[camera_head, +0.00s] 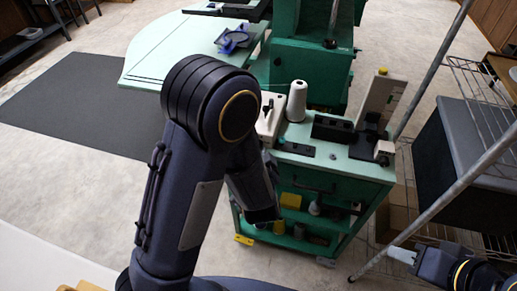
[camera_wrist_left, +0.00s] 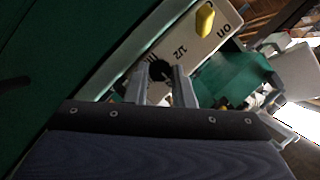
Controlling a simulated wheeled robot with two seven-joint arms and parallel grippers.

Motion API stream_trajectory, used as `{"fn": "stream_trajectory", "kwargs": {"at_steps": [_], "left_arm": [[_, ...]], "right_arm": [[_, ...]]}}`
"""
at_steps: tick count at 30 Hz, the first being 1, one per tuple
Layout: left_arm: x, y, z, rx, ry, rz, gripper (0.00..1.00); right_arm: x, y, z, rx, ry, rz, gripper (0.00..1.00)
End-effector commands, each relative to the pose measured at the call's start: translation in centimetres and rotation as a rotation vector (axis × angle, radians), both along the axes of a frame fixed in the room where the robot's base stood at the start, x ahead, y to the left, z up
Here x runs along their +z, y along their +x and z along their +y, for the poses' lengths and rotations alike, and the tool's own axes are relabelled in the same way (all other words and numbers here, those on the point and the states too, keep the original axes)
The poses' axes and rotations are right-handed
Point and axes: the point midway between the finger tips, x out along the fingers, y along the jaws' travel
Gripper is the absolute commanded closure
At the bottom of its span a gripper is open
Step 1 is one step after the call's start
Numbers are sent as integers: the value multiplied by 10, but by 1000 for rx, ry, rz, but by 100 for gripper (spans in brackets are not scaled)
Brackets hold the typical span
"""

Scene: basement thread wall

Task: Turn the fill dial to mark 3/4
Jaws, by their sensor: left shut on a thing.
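The fill dial (camera_wrist_left: 160,70) is a small black knob on a cream panel (camera_wrist_left: 205,42) in the left wrist view. Printed marks "1/2" and "ON" show on the panel, with a yellow lever (camera_wrist_left: 205,20) near them. My left gripper (camera_wrist_left: 162,75) has its two grey fingers on either side of the dial and is shut on it. The fingers partly cover the dial, and I cannot read its setting. In the head view my left arm hides its gripper. My right gripper (camera_head: 402,256) is at the lower right, away from the cart; its jaw opening is unclear.
A green cart (camera_head: 325,185) carries a white thread cone (camera_head: 297,103), a cream device (camera_head: 270,116) and black parts. A wire rack (camera_head: 470,85) with a slanted pole stands at right. A dark mat (camera_head: 75,105) lies on open floor at left.

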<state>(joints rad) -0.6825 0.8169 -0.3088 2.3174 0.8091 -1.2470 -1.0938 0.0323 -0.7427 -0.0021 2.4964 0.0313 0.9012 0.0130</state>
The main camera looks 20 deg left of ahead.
Motion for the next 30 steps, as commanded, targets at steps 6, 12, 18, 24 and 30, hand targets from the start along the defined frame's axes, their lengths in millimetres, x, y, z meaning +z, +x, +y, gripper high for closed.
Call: {"fn": "stream_trajectory", "kwargs": {"at_steps": [6,12,18,24,30], "left_arm": [[-1,0,0,0,1,2,100],[-1,0,0,0,1,2,70],[-1,0,-1,-2,1,3,56],[-2,-1,-1,-4,-1,6,56],[-3,-1,-2,-6,-3,8,56]], "right_arm": [[0,0,0,0,0,0,64],[0,0,0,0,0,0,64],[0,0,0,0,0,0,64],[0,0,0,0,0,0,64],[0,0,0,0,0,0,64]]}}
